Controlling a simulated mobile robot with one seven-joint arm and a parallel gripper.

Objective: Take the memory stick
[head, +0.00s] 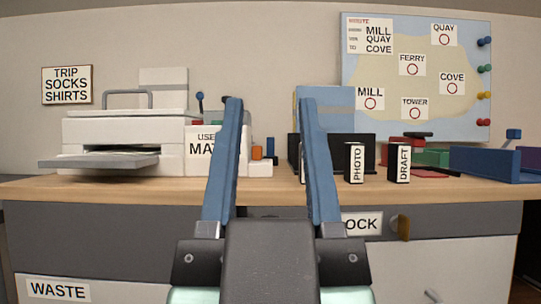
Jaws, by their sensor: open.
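My gripper (270,102) is open and empty, its two blue fingers pointing up in front of the desk (110,188). Two small black upright blocks stand near the desk's front edge, right of the fingers: one labelled PHOTO (355,163), one labelled DRAFT (400,163). The right finger partly hides another small light piece left of PHOTO. I cannot tell for sure which item, if any, is the memory stick. My gripper touches none of these.
A white printer (125,130) fills the desk's left side. A white box (203,140) with a partly hidden label stands beside it. A dark holder (342,148) is behind PHOTO. A blue tray (485,165) is at right. Drawers and a brown knob (403,227) are below.

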